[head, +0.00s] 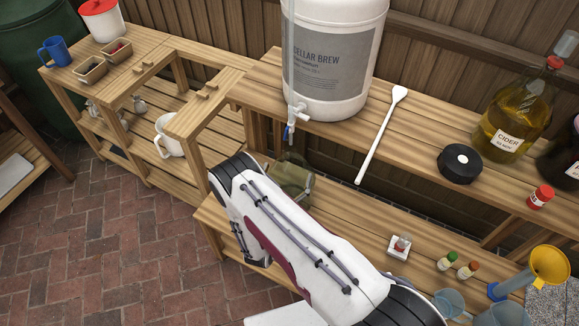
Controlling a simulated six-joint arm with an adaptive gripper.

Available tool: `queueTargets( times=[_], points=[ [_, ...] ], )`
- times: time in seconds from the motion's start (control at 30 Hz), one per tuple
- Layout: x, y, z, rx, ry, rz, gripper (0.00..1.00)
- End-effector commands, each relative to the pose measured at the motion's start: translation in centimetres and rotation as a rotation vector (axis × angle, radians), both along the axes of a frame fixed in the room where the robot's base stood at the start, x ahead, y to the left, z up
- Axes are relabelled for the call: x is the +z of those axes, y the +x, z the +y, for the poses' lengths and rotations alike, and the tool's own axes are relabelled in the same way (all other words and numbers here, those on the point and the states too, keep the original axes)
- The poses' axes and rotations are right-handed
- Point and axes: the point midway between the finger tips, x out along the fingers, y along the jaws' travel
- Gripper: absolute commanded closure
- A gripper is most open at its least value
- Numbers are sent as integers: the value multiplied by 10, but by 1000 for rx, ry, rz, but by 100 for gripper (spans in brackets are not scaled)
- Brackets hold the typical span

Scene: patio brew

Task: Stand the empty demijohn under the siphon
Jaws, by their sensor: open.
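A greenish glass vessel (291,178), which looks like the demijohn, stands on the lower bench shelf, partly hidden behind my white arm. It appears empty in the part that shows. Above it, at the edge of the upper shelf, is a white tap with a blue tip (291,125), on the front of a large white CELLAR BREW vessel (325,75). The vessel seems to be roughly below the tap; exact alignment cannot be told. My gripper does not show; my own arm hides the area around the vessel's near side.
A white jug (172,135) stands left.

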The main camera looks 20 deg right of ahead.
Motion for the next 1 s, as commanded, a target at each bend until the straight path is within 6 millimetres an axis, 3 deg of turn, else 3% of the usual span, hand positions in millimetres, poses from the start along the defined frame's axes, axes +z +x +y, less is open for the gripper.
queueTargets(
  times=[0.6,1.0],
  points=[
    [-10,-56,39,2,0,-1,9],
    [-12,-69,47,0,0,-2,9]
  ],
)
